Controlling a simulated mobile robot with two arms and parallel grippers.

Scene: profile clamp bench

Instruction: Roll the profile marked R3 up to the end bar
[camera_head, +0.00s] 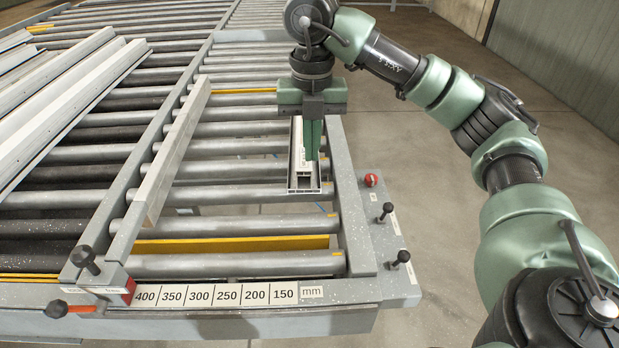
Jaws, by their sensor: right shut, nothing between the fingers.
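A short light-grey aluminium profile (297,165) lies lengthwise on the rollers on the right side of the bench, its open end facing me. A mark on it is too small to read, so I cannot tell if it is R3. My right gripper (312,155) is shut and empty, its green fingers pointing down at the profile's right part; I cannot tell if they touch it. A yellow bar (235,244) lies across the rollers nearer to me, apart from the profile; I cannot tell whether it is the end bar. My left gripper is not in view.
A long grey fence (172,155) stands left of the profile. Several long profiles (60,95) lie farther left. A millimetre scale (228,294), a clamp with an orange handle (60,309), black knobs (385,211) and a red button (371,180) edge the bench. Rollers between profile and yellow bar are clear.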

